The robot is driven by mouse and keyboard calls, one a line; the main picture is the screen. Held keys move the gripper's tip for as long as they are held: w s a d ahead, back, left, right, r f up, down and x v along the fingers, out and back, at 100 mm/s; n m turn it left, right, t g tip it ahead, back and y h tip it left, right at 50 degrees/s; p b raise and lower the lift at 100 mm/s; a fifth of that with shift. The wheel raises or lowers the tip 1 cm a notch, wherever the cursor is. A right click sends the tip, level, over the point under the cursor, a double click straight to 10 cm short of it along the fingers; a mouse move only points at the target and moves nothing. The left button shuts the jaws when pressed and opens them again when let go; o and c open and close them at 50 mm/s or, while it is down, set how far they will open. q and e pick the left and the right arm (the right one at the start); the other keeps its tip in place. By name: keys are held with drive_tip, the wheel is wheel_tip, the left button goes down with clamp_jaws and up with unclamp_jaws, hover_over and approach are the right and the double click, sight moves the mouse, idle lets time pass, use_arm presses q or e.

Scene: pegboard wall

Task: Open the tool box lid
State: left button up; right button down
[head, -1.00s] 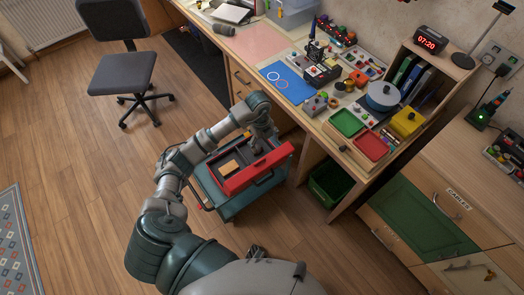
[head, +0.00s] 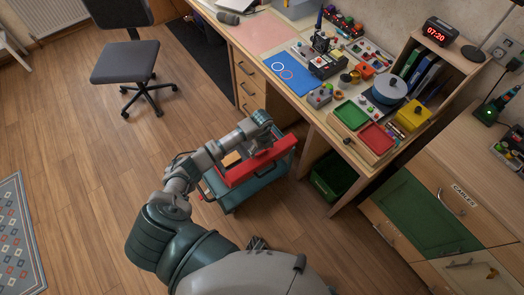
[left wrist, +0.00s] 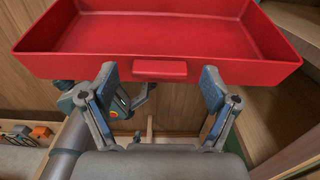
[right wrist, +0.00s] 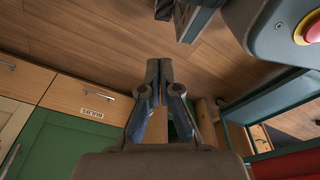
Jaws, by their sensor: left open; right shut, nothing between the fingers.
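The red tool box (head: 228,180) sits on a teal cart (head: 250,192). Its red lid (head: 262,164) is raised at the box's right side, and part of the box interior shows beside it. In the left wrist view the lid's hollow inner face (left wrist: 160,35) fills the top, with a small red tab (left wrist: 160,70) on its near edge. My left gripper (left wrist: 157,78) is open, one finger on either side of the tab; contact cannot be told. In the head view it (head: 268,138) is at the lid, fingertips hidden. My right gripper (right wrist: 160,68) is shut and empty, away from the lid.
A workbench with a red tray (head: 377,138) and a green tray (head: 351,115) stands right of the cart. A green bin (head: 333,177) is under it. A drawer cabinet (head: 440,195) is at the right.

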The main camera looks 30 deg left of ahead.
use_arm(q)
drive_tip(key=shift+d+f, duration=0.1)
drive_tip(key=shift+f, duration=0.4)
use_arm(e)
drive_tip(key=shift+w+r, duration=0.15)
use_arm(q)
drive_tip(key=shift+c, duration=0.2)
use_arm(e)
drive_tip(key=shift+d, duration=0.1)
